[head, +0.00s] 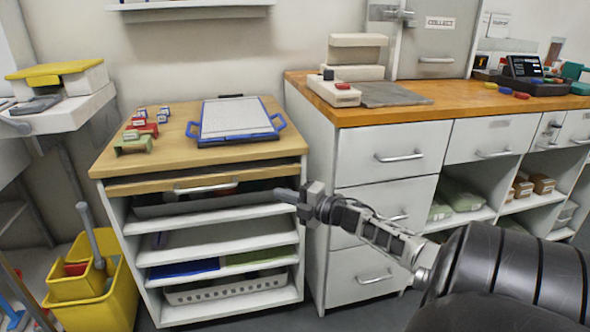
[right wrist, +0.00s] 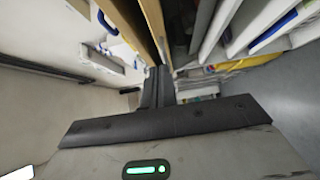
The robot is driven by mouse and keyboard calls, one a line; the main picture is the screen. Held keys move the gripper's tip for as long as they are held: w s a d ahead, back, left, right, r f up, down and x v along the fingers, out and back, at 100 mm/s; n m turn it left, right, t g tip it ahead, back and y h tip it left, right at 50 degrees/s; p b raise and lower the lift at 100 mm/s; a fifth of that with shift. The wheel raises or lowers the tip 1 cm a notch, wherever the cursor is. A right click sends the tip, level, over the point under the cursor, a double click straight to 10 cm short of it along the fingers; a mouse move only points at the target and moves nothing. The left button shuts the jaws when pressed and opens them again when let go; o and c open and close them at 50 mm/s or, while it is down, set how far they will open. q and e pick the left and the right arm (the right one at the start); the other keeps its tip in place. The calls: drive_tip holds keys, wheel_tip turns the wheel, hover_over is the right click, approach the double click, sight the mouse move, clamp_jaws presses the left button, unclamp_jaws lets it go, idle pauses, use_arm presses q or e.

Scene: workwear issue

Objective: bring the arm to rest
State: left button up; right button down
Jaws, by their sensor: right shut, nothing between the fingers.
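My right arm comes in from the lower right in the head view. Its gripper (head: 285,195) is shut and empty, in front of the right side of the wooden-topped cabinet, near its top drawer (head: 150,187). From this view I cannot tell whether the fingertips touch the cabinet. In the right wrist view the two dark fingers (right wrist: 158,84) are together with nothing between them, and the cabinet's wooden edge (right wrist: 153,22) and shelves lie beyond. My left gripper is not in view.
A blue-edged white tray (head: 235,118) and small red and green blocks sit on the cabinet top. A white drawer unit (head: 365,185) with a wooden counter stands to the right. A yellow mop bucket (head: 105,300) stands at the lower left.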

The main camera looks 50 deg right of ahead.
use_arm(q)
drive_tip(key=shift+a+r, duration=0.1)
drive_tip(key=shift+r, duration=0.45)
use_arm(e)
drive_tip(key=shift+s+d, duration=0.15)
drive_tip(key=shift+s, duration=1.15)
